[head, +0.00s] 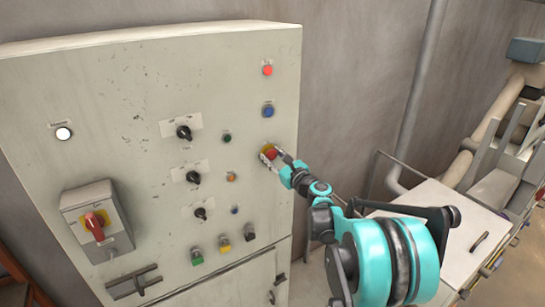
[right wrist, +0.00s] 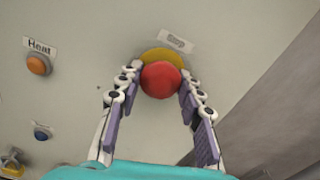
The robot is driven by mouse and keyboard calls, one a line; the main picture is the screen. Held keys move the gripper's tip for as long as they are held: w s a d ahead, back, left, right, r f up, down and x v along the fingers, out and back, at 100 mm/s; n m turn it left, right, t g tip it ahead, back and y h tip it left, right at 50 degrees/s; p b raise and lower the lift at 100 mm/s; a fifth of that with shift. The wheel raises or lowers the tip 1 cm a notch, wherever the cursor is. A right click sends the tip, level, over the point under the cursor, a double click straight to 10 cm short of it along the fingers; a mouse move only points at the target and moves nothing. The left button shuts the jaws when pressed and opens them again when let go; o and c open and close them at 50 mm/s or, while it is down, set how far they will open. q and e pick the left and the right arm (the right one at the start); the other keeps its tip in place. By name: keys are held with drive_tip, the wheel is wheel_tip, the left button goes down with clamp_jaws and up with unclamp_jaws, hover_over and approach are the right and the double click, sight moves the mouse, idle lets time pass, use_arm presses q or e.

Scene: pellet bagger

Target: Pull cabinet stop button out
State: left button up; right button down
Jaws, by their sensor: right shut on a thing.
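The cabinet stop button is a red mushroom head on a yellow ring (head: 269,152), on the right part of the cabinet front (head: 110,90). In the right wrist view the red button (right wrist: 161,79) sits under a "Stop" label (right wrist: 175,41). My right gripper (right wrist: 161,82) has its two fingers on either side of the red head and is shut on it. In the head view my right gripper (head: 272,155) reaches the button from the right and partly covers it. My left gripper is not in view.
An orange "Heat" button (right wrist: 38,64) and a blue button (right wrist: 42,131) lie left of the stop button. A red lamp (head: 267,70) and a blue button (head: 268,111) are above it. A red-handled switch (head: 95,225) is lower left. A pale machine (head: 450,222) stands right.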

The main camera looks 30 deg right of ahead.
drive_tip(key=shift+s, duration=0.45)
drive_tip(key=c, duration=1)
unclamp_jaws()
drive_tip(key=shift+s, duration=0.1)
drive_tip(key=s, duration=0.8)
drive_tip(key=s+d, duration=0.1)
drive_tip(key=s, duration=0.3)
drive_tip(key=shift+d, duration=0.1)
